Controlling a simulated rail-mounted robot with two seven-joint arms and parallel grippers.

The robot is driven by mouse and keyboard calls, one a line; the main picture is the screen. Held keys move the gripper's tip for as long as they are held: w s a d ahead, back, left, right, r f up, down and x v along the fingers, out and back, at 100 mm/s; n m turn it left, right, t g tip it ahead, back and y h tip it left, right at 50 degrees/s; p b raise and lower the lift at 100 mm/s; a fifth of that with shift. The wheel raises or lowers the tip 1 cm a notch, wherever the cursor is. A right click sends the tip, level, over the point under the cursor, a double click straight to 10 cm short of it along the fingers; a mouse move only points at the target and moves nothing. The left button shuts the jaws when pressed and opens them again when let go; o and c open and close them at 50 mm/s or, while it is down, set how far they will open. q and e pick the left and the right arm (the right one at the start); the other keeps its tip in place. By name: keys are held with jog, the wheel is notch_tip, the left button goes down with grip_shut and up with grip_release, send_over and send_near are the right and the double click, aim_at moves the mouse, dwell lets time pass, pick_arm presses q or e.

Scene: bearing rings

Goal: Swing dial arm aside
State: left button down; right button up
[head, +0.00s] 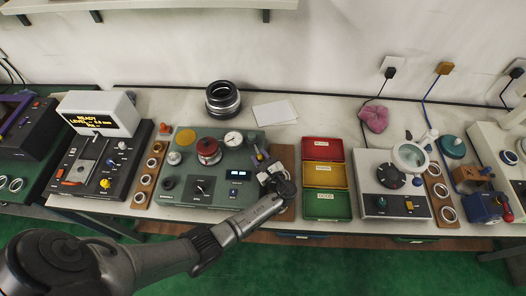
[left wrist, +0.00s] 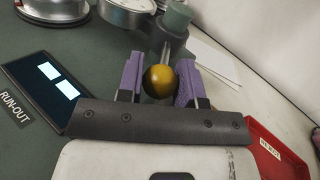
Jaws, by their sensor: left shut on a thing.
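The green run-out tester (head: 180,199) stands on the bench, with a small RUN-OUT display. Its white dial gauge (head: 233,139) sits just right of the red-topped round part (head: 208,147). In the left wrist view the dial gauge (left wrist: 122,14) is beside a grey-green post (left wrist: 177,18), and a short rod leads to an amber ball knob (left wrist: 159,80). My left gripper (head: 262,157) is at the tester's right side. Its purple fingers (left wrist: 160,84) are shut on the knob, one on each side. My right gripper is not in view.
Red, yellow and green trays (head: 324,176) stand right of the tester. A wooden strip with rings (head: 147,178) lies to its left. A dark lens-like cylinder (head: 222,99) and a white sheet (head: 275,112) lie behind. Another instrument (head: 366,182) stands further right.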

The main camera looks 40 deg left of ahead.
pick_arm(q)
jog(key=shift+s, duration=0.1)
jog(key=c, duration=0.8)
grip_release()
jog(key=v, duration=1.3)
jog(key=shift+s+d+r+b, duration=0.1)
jog(key=shift+s+d+b, duration=0.15)
jog(key=shift+d+b, duration=0.05)
